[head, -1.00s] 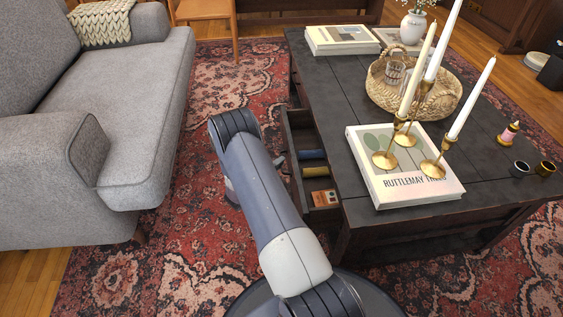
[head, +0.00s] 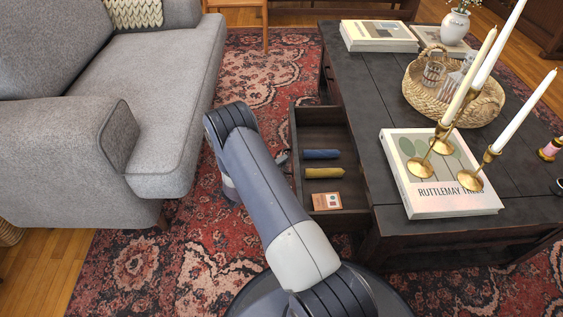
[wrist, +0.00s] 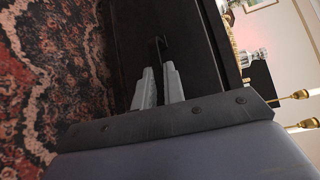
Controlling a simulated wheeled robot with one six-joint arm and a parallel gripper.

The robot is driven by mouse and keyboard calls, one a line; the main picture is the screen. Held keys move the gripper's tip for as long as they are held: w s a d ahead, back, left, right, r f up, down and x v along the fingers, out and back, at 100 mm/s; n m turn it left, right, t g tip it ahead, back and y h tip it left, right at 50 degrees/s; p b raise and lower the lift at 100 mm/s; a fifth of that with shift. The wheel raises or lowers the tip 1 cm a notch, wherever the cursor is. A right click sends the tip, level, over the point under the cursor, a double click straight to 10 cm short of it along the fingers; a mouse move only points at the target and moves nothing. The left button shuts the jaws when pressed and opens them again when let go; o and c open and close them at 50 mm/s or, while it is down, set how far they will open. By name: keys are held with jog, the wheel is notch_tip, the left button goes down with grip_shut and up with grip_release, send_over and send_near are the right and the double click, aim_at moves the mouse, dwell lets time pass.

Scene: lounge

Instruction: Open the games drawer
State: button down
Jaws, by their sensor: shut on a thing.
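The games drawer (head: 322,138) is in the left side of the dark coffee table (head: 378,95). It stands well open, so its inside shows in the head view. It holds a blue roll (head: 322,154), a yellow roll (head: 324,172) and a small orange-and-white box (head: 327,201). In the wrist view, my gripper (wrist: 159,70) is at the dark drawer front (wrist: 125,45), with its fingers close together on the small handle (wrist: 161,43). In the head view, my arm hides most of the gripper.
A grey sofa (head: 165,100) stands to the left. A patterned rug (head: 180,255) lies between it and the table. On the tabletop are a large book (head: 455,195), brass candlesticks with tall candles (head: 470,180), a woven basket (head: 485,110) and more books (head: 378,40).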

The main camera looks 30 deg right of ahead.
jog(key=c, duration=1.5)
grip_release()
jog(key=p+v, duration=0.3)
jog(key=v, duration=0.7)
jog(key=shift+s+a, duration=0.15)
jog(key=shift+a, duration=0.25)
jog(key=b+x, duration=0.3)
jog(key=x, duration=0.8)
jog(key=shift+s+d, duration=0.1)
jog(key=shift+d, duration=0.05)
